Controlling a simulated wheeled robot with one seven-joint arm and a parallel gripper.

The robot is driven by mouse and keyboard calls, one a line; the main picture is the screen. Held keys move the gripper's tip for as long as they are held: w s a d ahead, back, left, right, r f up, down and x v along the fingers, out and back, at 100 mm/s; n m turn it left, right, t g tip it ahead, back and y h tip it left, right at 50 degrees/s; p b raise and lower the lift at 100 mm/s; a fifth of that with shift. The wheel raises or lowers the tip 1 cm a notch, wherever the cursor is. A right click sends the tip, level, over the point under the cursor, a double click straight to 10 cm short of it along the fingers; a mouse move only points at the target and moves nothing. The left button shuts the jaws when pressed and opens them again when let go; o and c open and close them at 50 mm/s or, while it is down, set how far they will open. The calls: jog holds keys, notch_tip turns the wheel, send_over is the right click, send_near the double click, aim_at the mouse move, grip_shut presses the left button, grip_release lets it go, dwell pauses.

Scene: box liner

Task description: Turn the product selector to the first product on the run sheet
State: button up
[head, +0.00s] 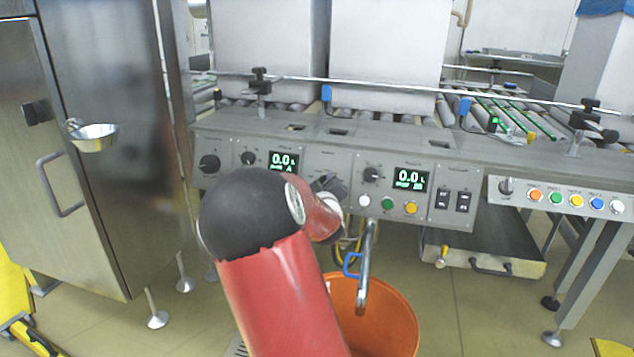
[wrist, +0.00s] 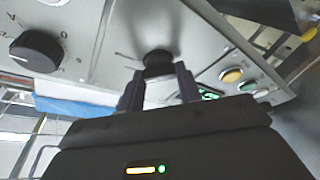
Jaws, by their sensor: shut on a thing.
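My gripper (head: 328,185) is at the front of the grey control panel (head: 335,168), in its middle part, with the arm reaching up from below. In the wrist view, the two dark fingers of my gripper (wrist: 160,84) are shut on a black round knob (wrist: 158,58) on the panel. The knob's pointer and the labels around it cannot be read. In the head view my gripper and wrist hide this knob. No run sheet can be made out.
A larger black dial (wrist: 36,50) with a white pointer mark sits left in the wrist view. The panel also has green displays (head: 283,160) and coloured push buttons (head: 388,204). An orange bucket (head: 385,320) stands below, beside a metal pipe (head: 365,265). A steel cabinet (head: 120,190) stands left.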

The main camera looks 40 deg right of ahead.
jog(key=shift+d+r+n+y, duration=0.15)
jog(key=shift+n+y, duration=0.15)
jog(key=shift+n, duration=0.6)
jog(key=o, duration=1)
jog(key=shift+s, duration=0.15)
jog(key=shift+s, duration=0.1)
jog(key=shift+p+v, duration=0.85)
jog(key=shift+v, duration=3.15)
